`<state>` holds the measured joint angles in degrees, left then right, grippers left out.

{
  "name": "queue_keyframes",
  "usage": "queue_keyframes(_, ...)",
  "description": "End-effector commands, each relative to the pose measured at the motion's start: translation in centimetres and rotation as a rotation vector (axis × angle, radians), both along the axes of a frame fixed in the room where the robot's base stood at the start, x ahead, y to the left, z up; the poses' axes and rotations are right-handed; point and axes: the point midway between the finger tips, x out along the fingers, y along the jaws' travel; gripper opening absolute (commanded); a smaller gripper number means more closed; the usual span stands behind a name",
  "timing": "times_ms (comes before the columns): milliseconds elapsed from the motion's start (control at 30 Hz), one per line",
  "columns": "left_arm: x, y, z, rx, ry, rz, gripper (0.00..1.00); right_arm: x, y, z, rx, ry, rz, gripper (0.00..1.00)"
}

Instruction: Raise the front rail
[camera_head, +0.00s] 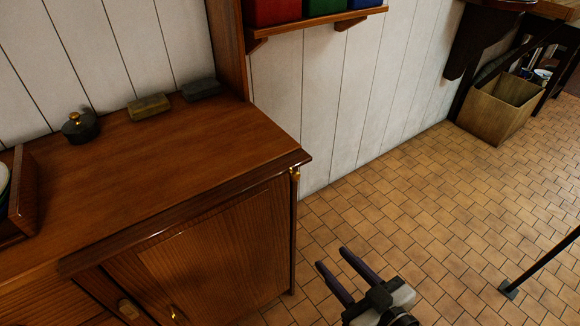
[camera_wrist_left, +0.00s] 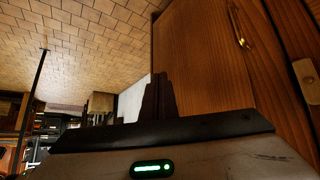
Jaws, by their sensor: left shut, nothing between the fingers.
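The front rail (camera_head: 190,213) is a dark, glossy wooden strip along the front edge of the brown counter (camera_head: 200,135). It looks low, about level with the counter top. A small brass fitting (camera_head: 295,174) shows at its right end. My right gripper (camera_head: 332,257) is open and empty over the tiled floor, right of the counter and apart from the rail. My left gripper (camera_wrist_left: 158,97) shows only in the left wrist view, shut and empty, beside the wooden cabinet front (camera_wrist_left: 205,60). The rail cannot be made out in that view.
A dark lidded pot (camera_head: 81,127), a yellowish block (camera_head: 149,107) and a grey block (camera_head: 201,89) stand at the counter's back. A wooden tray (camera_head: 22,195) is at left. A cabinet handle (camera_wrist_left: 240,30) sticks out near my left gripper. Tiled floor (camera_head: 400,215) is open at right.

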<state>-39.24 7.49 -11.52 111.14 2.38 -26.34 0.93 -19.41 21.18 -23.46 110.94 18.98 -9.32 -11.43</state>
Motion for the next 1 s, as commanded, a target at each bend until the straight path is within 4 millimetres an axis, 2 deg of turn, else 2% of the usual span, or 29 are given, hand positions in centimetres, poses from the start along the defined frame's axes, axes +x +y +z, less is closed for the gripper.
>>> queue_keyframes(33,0.0,0.2,1.2,0.001,-0.001,0.004,0.00,1.6,0.5,3.8,-0.002,-0.086,0.043,0.39)
queue_keyframes(100,-0.2,0.5,1.5,0.003,0.002,0.008,0.00,3.0,1.0,7.1,0.004,-0.179,0.082,0.39)
queue_keyframes(233,-0.3,0.9,1.5,0.008,0.009,0.013,0.00,4.3,1.5,10.5,0.011,-0.278,0.119,0.39)
queue_keyframes(300,-0.3,1.0,1.5,0.009,0.007,0.015,0.00,4.8,1.8,11.1,0.015,-0.298,0.124,0.39)
queue_keyframes(467,-0.3,1.0,1.5,0.008,0.006,0.014,0.00,6.6,3.0,11.2,0.017,-0.303,0.123,0.39)
queue_keyframes(800,-0.4,0.8,1.6,0.007,0.009,0.011,0.00,11.5,6.6,11.1,0.016,-0.300,0.123,0.39)
queue_keyframes(1000,-0.4,0.8,1.6,0.007,0.011,0.010,0.00,12.7,7.5,11.0,0.015,-0.298,0.124,0.39)
